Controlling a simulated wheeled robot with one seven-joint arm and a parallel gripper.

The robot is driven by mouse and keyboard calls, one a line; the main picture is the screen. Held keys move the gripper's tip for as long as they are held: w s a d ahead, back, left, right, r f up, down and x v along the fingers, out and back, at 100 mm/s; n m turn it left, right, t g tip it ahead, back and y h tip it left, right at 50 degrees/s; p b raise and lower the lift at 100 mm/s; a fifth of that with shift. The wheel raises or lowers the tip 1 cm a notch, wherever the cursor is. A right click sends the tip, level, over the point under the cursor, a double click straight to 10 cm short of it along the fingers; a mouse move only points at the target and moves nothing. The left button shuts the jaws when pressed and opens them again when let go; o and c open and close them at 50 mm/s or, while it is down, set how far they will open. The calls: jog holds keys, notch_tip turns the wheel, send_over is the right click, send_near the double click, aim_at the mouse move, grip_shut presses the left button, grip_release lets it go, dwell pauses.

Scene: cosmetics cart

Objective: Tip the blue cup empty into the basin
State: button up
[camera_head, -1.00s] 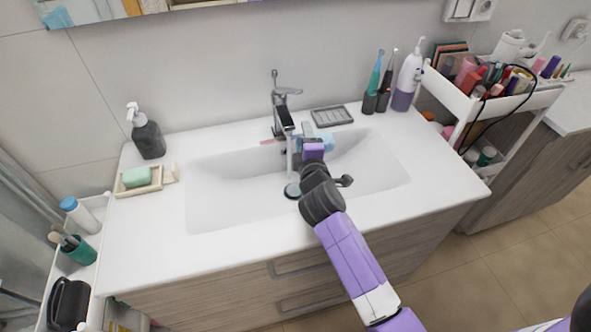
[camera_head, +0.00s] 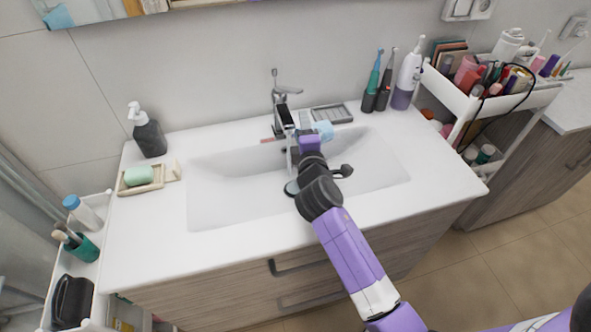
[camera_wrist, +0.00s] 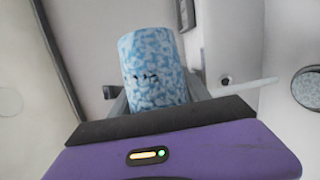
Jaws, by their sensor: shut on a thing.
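The blue cup, white with a light blue mottled pattern, fills the middle of the wrist view (camera_wrist: 155,70); only a little of it shows past my gripper in the head view (camera_head: 324,131). My gripper (camera_head: 310,133) is shut on the cup, above the back of the basin and just right of the tap. Its fingers show at both sides of the cup in the wrist view. The cup's inside and contents are hidden, and its exact tilt is hard to tell. The white basin (camera_head: 225,195) lies below, partly covered by my arm.
The tap (camera_head: 280,105) stands close to my gripper. A grey soap dish (camera_head: 332,115) and toothbrushes (camera_head: 371,85) are at the back right. A dark soap bottle (camera_head: 150,138) and green soap (camera_head: 138,176) stand left. The basin's left part is clear.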

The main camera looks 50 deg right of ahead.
jog(key=shift+w+a+r+n+t+h+b, duration=0.1)
jog(key=shift+a+r+n+t+h+b, duration=0.15)
jog(key=shift+n+b, duration=0.45)
jog(key=shift+w+a+r+n+t+h+b, duration=0.15)
jog(key=shift+n+h+b, duration=0.2)
jog(key=shift+n+b, duration=0.3)
dwell(0.6)
jog(key=shift+w+a+r+n+t+h+b, duration=0.1)
jog(key=shift+a+n+t+h+b, duration=0.15)
jog(key=shift+n+b, duration=0.45)
jog(key=shift+a+r+n+t+h+b, duration=0.1)
jog(key=shift+a+n+t+h+b, duration=0.1)
jog(key=shift+n+b, duration=0.5)
dwell(0.7)
jog(key=shift+w+a+r+n+t+p, duration=0.15)
jog(key=shift+r+n+p, duration=0.55)
jog(key=shift+r, duration=0.5)
jog(key=shift+s+a+r+n+t+p, duration=0.15)
jog(key=shift+r+n+p, duration=0.3)
jog(key=shift+r+p, duration=0.6)
jog(key=shift+w+r, duration=0.1)
